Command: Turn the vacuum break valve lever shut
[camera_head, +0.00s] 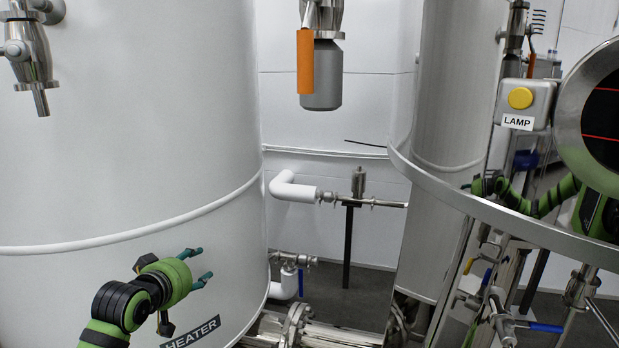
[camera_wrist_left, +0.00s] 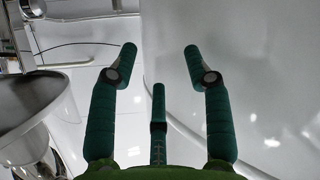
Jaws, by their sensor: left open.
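An orange lever (camera_head: 305,62) hangs straight down at the top middle of the head view. It is beside a dark grey cylinder (camera_head: 327,75) under a steel valve body (camera_head: 322,15), whose upper part is cut off by the frame. I take this as the vacuum break valve lever. My left gripper (camera_head: 200,266) is open and empty, well below and left of the lever, in front of the big white tank (camera_head: 120,150). Its spread fingers show in the left wrist view (camera_wrist_left: 159,52) with nothing between them. I cannot make out the lever there.
A polished tank with a steel rim (camera_head: 500,208) stands at right and reflects a green arm. A yellow lamp button (camera_head: 520,97) is near it. White piping (camera_head: 292,190) and a blue-handled valve (camera_head: 300,282) lie low between the tanks. The space below the lever looks open.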

